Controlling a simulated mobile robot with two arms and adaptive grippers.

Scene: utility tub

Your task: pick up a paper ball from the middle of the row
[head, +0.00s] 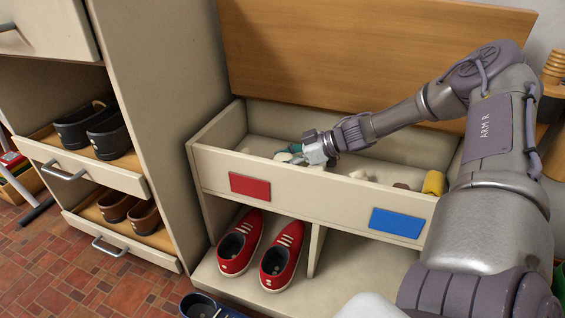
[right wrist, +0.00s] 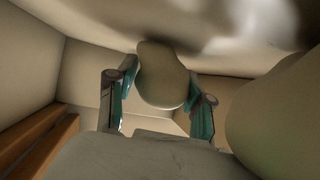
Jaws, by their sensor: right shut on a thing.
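My right gripper (head: 297,154) reaches down into the open tub of the bench (head: 310,190), left of the tub's middle. In the right wrist view its two teal-lined fingers (right wrist: 160,98) are shut on a pale beige rounded lump, which I take as a paper ball (right wrist: 162,72). In the head view the fingers and wrist mostly hide this ball. Another pale lump (head: 358,174) lies in the tub to the right of the gripper. My left gripper is not in view.
A brown piece (head: 401,186) and a yellow roll (head: 433,183) lie at the tub's right end. The raised wooden lid (head: 340,50) stands behind. Red shoes (head: 281,252) sit below. A cabinet (head: 150,110) with open shoe drawers stands left.

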